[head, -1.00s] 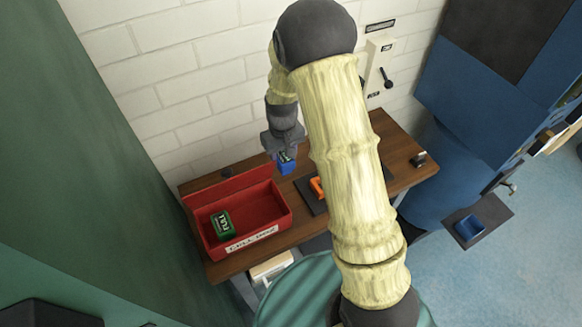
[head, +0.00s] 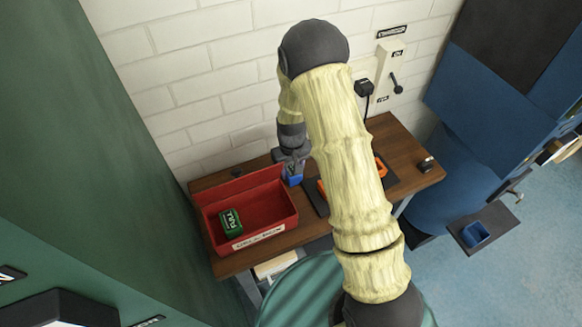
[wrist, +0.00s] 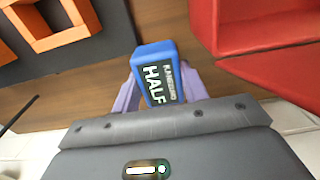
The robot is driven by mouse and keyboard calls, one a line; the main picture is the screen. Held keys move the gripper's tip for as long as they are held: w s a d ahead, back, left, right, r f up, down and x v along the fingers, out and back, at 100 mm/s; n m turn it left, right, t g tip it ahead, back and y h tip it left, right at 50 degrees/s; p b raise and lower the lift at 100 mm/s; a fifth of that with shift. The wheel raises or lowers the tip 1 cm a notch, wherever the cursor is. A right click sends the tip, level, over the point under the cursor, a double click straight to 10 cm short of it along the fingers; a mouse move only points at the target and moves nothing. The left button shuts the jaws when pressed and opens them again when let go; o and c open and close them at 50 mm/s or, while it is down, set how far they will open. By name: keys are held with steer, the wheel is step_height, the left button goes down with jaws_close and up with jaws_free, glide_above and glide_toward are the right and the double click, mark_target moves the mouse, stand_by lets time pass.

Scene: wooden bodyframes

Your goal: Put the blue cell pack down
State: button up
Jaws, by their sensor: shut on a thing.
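The blue cell pack (wrist: 153,54) has a dark label reading HALF. My gripper (wrist: 160,88) is shut on it, with a finger on each side. In the head view the blue cell pack (head: 294,180) shows below my gripper (head: 292,168), just right of the red box. The wrist view shows bare wooden bench top beyond the pack, between the red box and the orange frames. I cannot tell whether the pack touches the bench.
The red box (head: 282,228) holds a green pack (head: 230,222) labelled FULL. Orange frames (wrist: 60,38) sit on a dark mat on the wooden bench (head: 412,160). A blue container (head: 475,233) stands on a dark shelf at the right. A white brick wall is behind.

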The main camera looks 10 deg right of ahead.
steer(key=shift+w+d+f, duration=0.1)
steer(key=shift+d, duration=0.05)
steer(key=o, duration=1.1)
step_height(320, 180, up, 12)
steer(key=b, duration=0.3)
